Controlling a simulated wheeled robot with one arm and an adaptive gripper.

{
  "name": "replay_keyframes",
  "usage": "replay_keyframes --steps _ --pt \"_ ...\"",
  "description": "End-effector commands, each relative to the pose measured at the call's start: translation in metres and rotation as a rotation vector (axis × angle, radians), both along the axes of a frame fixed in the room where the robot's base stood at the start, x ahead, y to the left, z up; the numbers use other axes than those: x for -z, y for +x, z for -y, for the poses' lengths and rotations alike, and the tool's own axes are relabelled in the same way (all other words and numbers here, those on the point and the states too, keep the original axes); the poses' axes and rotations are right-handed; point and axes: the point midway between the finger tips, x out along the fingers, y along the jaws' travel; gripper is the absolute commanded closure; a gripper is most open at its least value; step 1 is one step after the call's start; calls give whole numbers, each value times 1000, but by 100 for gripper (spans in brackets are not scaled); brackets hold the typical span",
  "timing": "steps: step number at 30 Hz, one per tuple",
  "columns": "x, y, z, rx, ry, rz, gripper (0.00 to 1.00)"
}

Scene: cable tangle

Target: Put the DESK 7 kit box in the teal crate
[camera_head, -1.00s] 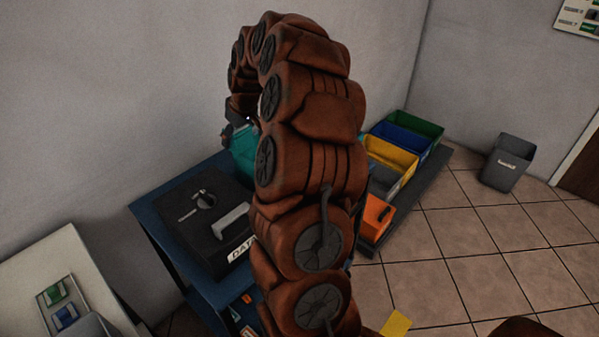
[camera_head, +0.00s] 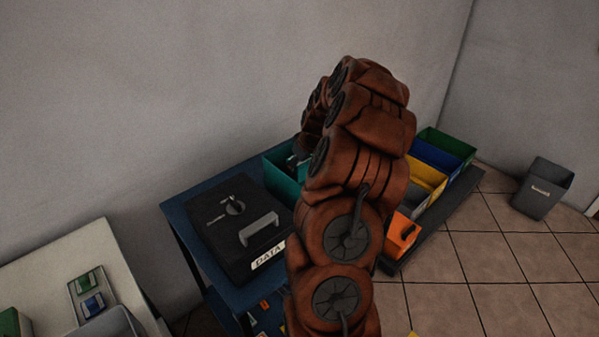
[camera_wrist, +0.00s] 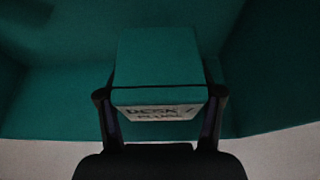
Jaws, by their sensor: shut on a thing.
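The teal DESK 7 kit box (camera_wrist: 158,70) is between the two fingers of my gripper (camera_wrist: 160,103) in the wrist view, with its white lettered label facing me. My gripper is shut on it. Around and behind the box are the teal walls of the crate (camera_wrist: 270,75); I cannot tell whether the box touches the crate floor. In the head view the teal crate (camera_head: 281,178) stands at the back of the blue table, partly hidden by my arm. My gripper (camera_head: 300,155) shows only in part there, at the crate's opening.
A black DATA case (camera_head: 225,245) with a grey handle sits on the blue table (camera_head: 190,200) beside the crate. Green, blue and yellow bins (camera_head: 428,175) and an orange box (camera_head: 402,236) stand right of my arm. A pale table (camera_head: 60,265) is at left, a grey bin (camera_head: 541,190) far right.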

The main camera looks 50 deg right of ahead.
Motion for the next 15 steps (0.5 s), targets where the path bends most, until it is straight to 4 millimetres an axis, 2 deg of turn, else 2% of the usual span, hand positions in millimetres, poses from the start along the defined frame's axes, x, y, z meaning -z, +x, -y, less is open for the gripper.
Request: replay_keyframes --steps 8,15 --pt "31 -1 0 1 2 -2 78" --pt "32 0 0 1 -1 1 78"
